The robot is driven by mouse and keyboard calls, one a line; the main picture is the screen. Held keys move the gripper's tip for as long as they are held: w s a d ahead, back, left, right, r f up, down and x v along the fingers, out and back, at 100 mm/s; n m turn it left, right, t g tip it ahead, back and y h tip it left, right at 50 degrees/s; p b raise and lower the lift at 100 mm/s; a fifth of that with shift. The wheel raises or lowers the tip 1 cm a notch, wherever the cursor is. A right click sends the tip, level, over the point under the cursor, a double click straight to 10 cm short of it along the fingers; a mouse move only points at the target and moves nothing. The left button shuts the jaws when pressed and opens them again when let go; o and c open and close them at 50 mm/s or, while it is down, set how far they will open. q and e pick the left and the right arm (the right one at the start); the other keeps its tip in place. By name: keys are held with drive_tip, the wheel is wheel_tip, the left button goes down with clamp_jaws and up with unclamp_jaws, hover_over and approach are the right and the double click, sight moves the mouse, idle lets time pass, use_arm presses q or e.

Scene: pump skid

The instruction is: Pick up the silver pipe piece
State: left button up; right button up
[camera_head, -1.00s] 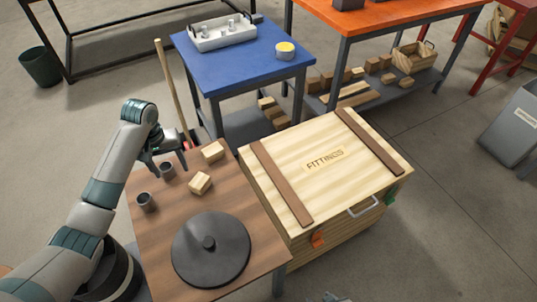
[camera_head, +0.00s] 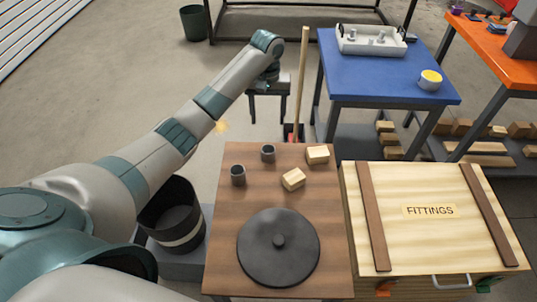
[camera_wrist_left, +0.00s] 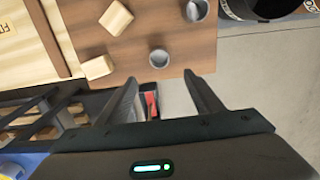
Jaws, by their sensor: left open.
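Small silver-grey pipe-like pieces (camera_head: 380,37) stand in a white tray (camera_head: 347,45) on the blue table; I cannot tell which is the task's piece. Two darker grey hollow cylinders, one nearer (camera_head: 238,176) and one farther (camera_head: 268,153), stand on the brown table. They also show in the left wrist view, one at the top (camera_wrist_left: 196,10) and one at the table edge (camera_wrist_left: 159,60). My left gripper (camera_head: 268,112) is open and empty, beyond the brown table's far edge and left of the blue table, apart from the tray. The left wrist view shows its spread fingers (camera_wrist_left: 163,92).
Two wood blocks (camera_head: 293,180) and a round dark lid (camera_head: 278,262) lie on the brown table (camera_head: 225,215). A broom-like pole (camera_head: 302,85) stands between my gripper and the blue table (camera_head: 390,72). The fittings crate (camera_head: 410,240) is at right. A dark bucket (camera_head: 168,215) stands left.

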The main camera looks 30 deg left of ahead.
use_arm(q)
hover_over(268, 150)
drive_tip(key=s+d, duration=0.1)
drive_tip(key=s, duration=0.1)
wheel_tip(268, 150, down, 11)
drive_tip(key=shift+f+p, duration=0.2)
drive_tip(key=shift+p, duration=0.1)
drive_tip(key=shift+f, duration=2.6)
drive_tip(key=shift+w, duration=0.1)
drive_tip(key=c, duration=1.2)
